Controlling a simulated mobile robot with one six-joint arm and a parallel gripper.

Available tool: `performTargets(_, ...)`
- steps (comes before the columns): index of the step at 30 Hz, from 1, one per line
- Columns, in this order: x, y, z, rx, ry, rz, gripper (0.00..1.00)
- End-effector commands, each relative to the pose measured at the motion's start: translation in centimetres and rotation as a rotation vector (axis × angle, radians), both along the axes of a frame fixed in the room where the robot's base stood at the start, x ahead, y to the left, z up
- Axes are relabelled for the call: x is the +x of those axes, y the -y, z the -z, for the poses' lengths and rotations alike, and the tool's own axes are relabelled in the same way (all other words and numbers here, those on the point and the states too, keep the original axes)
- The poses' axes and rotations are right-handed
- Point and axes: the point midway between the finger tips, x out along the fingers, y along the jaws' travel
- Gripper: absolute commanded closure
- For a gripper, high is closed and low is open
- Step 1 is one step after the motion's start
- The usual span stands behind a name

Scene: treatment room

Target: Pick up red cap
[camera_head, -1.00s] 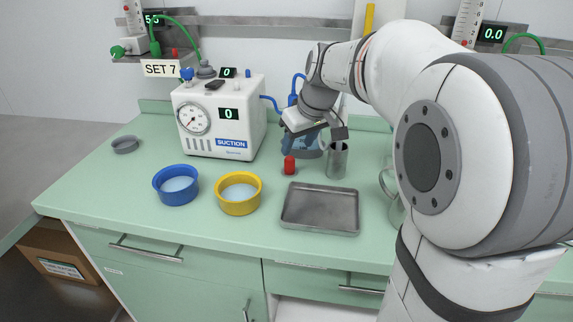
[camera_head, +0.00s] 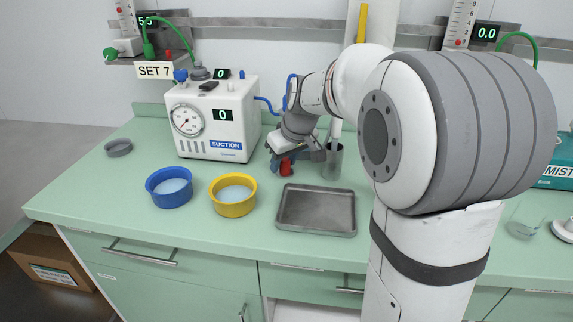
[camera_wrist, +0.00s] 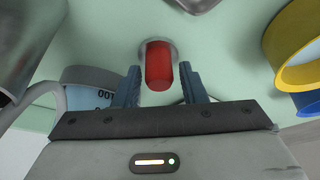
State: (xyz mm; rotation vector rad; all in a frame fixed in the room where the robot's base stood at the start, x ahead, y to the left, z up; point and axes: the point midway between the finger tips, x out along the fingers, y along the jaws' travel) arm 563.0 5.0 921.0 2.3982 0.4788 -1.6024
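The red cap (camera_head: 286,166) stands upright on the green counter in front of the suction unit, behind the metal tray. My gripper (camera_head: 281,160) is low over the counter right at the cap. In the wrist view the red cap (camera_wrist: 158,66) lies between and slightly beyond the two blue fingertips of my gripper (camera_wrist: 159,80). The fingers are apart, with a gap visible on each side of the cap. A grey round rim or base shows around the cap's far end.
A metal cup (camera_head: 332,162) stands close to the right of my gripper. The metal tray (camera_head: 316,232) lies in front. A yellow bowl (camera_head: 233,208) and a blue bowl (camera_head: 170,201) are to the left. The suction unit (camera_head: 214,120) stands behind left.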

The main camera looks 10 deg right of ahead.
Motion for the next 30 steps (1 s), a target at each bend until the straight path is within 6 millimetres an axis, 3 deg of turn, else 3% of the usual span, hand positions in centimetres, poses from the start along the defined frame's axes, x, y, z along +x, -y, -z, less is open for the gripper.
performTargets(12,0.0,0.1,0.0,0.0,0.0,0.001,0.97)
performTargets(20,0.0,0.1,-0.3,0.0,0.001,0.001,0.97)
performTargets(23,0.0,0.1,-1.4,0.0,0.001,0.0,0.97)
performTargets(30,0.0,0.1,-6.3,0.0,0.003,0.002,0.97)
